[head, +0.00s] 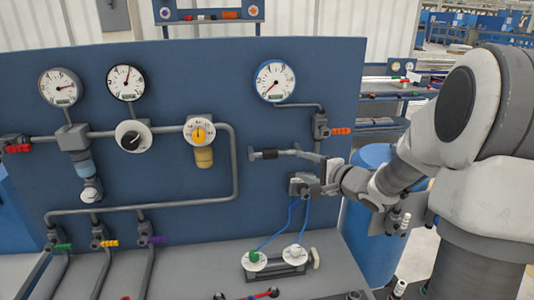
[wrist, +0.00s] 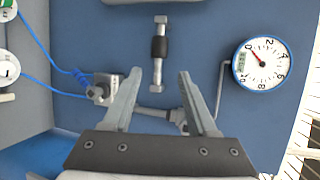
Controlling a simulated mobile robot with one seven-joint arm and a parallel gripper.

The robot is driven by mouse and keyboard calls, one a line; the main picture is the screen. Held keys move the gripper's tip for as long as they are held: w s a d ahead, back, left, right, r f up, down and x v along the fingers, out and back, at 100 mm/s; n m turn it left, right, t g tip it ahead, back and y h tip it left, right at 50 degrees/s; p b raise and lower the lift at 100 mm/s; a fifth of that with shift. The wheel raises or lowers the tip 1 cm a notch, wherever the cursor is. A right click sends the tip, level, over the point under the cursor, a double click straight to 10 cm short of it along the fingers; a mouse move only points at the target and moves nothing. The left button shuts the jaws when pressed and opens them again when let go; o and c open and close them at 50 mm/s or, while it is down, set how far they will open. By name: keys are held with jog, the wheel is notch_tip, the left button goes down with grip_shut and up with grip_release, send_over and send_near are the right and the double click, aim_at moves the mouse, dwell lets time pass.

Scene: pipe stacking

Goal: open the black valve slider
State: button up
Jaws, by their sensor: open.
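The black valve slider (head: 269,154) is a dark sleeve on a short grey pipe on the blue panel, right of centre in the head view. In the wrist view the black slider (wrist: 158,47) sits around the middle of the metal pipe, beyond the fingertips. My gripper (wrist: 170,68) is open, with nothing held between its fingers. The lower end of the pipe shows between the fingers. In the head view my gripper (head: 310,160) is right of the slider, its fingers partly overlapping the pipe's right side. I cannot tell the depth gap between fingers and pipe.
A grey block (wrist: 103,88) with blue hoses is close beside the left finger in the wrist view. A gauge (wrist: 263,62) is to the right. An orange-handled valve (head: 339,131) is above my gripper in the head view. A grey bench (head: 190,275) lies below.

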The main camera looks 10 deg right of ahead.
aim_at(273, 155)
jog(key=x, duration=1.6)
jog(key=shift+w+a+f, duration=0.15)
jog(key=shift+w, duration=0.2)
grip_shut()
dwell(0.6)
